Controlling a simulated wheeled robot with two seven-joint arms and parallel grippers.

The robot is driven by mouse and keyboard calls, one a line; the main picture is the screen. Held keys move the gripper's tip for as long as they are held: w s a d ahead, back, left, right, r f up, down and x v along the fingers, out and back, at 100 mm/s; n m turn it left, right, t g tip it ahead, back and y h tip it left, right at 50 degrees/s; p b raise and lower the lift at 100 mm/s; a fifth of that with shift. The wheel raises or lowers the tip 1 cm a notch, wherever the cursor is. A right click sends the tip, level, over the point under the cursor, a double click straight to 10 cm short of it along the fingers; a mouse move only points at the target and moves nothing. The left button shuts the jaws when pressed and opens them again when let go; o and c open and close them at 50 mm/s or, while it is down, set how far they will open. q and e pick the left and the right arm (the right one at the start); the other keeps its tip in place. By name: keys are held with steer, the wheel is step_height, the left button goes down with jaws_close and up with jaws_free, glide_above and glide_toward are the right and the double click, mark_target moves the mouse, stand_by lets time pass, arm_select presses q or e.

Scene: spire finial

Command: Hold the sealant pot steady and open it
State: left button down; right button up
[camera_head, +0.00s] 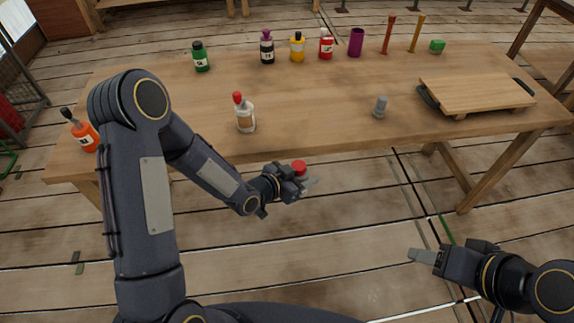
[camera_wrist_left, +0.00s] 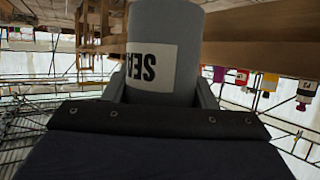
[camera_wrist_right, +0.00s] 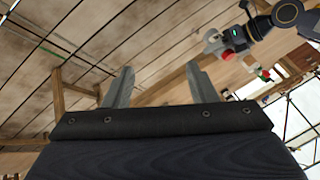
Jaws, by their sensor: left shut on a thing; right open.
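The sealant pot, a grey cylinder with a red lid (camera_head: 299,167), is held in front of the table by my left gripper (camera_head: 303,183). In the left wrist view the pot's grey body (camera_wrist_left: 182,22) stands between the fingers, with a white label (camera_wrist_left: 152,68) reading "SEA", upside down in that view. The lid is not visible there. The pot also shows in the right wrist view with its red lid (camera_wrist_right: 228,55). My right gripper (camera_head: 422,256) is open and empty, low at the right, well apart from the pot. Its bare fingers show in the right wrist view (camera_wrist_right: 159,70).
The wooden table (camera_head: 320,110) carries a white bottle with red cap (camera_head: 245,118), a small grey object (camera_head: 380,107), a wooden board (camera_head: 478,92) and several bottles at the back. An orange bottle (camera_head: 84,135) stands left. Between my grippers is free air.

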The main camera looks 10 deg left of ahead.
steer(key=w+a+r+m+g+h, duration=0.15)
steer(key=w+r, duration=0.25)
steer(key=w, duration=0.4)
steer(key=m+g+h, duration=0.2)
steer(key=m+g, duration=0.2)
steer(key=m, duration=0.3)
glide_above(296, 165)
steer(key=shift+n, duration=0.25)
step_height(296, 165, down, 7)
steer(key=shift+r, duration=0.2)
steer(key=shift+a+f, duration=0.1)
steer(key=shift+f, duration=0.2)
step_height(296, 165, down, 8)
steer(key=shift+r, duration=0.25)
